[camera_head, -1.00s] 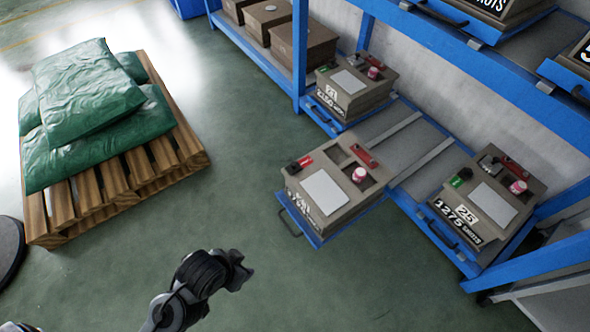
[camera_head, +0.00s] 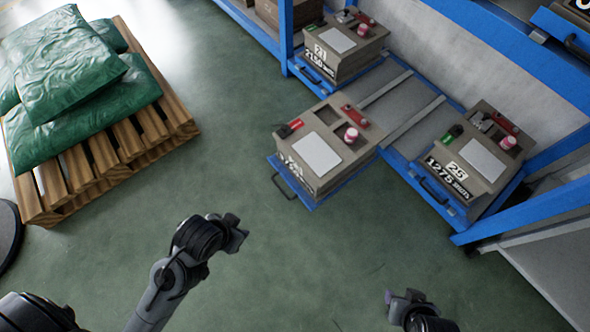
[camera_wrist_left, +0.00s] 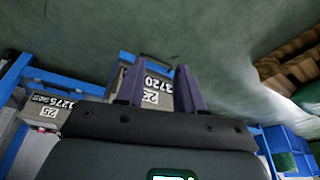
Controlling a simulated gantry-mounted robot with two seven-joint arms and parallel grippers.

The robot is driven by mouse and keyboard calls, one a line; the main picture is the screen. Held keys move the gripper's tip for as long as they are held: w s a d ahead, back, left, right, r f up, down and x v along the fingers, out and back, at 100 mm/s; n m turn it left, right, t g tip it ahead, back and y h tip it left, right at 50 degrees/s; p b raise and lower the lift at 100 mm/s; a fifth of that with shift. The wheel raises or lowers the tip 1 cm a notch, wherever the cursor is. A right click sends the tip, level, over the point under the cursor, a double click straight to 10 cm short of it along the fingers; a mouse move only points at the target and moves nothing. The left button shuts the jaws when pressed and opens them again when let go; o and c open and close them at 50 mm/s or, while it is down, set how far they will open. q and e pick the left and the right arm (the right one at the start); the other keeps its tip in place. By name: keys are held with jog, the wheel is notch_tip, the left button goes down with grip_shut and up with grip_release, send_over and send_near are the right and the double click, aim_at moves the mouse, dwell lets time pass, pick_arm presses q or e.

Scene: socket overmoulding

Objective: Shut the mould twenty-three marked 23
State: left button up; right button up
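Mould twenty-three (camera_head: 343,170) is a beige block on a blue tray (camera_head: 326,196) that sticks out from the rack into the aisle, with a dark handle (camera_head: 284,187) at its front. Its front lettering is blurred in the head view; the left wrist view shows 23 on the mould (camera_wrist_left: 163,98), upside down. A white plate, a red clamp and a pink-topped pot are on top. My left gripper (camera_head: 240,233) is in front of the tray, apart from the handle; its fingers (camera_wrist_left: 160,85) are spread and empty. My right gripper (camera_head: 406,296) is at the bottom, its fingers unclear.
Mould 21 (camera_head: 343,62) and mould 25 (camera_head: 490,165) sit inside the blue rack (camera_head: 462,232) on either side. A pallet (camera_head: 60,195) with green bags (camera_head: 70,80) stands at the left. The floor between is clear.

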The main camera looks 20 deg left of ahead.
pick_arm(q)
jog(key=shift+w+m, duration=0.15)
jog(key=shift+m, duration=0.15)
jog(key=shift+c, duration=1.1)
jog(key=w+m+t, duration=0.1)
jog(key=w+d+m+t, duration=0.1)
jog(key=w, duration=0.1)
jog(key=shift+f+m, duration=0.1)
jog(key=shift+m, duration=0.2)
grip_shut()
jog(key=w+d+f+m+t+h, duration=0.2)
jog(key=w+d+f+m, duration=0.1)
jog(key=f+m, duration=0.15)
jog(key=m+h+p, duration=0.2)
jog(key=m+p, duration=0.4)
jog(key=m, duration=0.8)
send_near(289, 154)
jog(key=shift+t, duration=0.3)
jog(key=shift+x, duration=2.8)
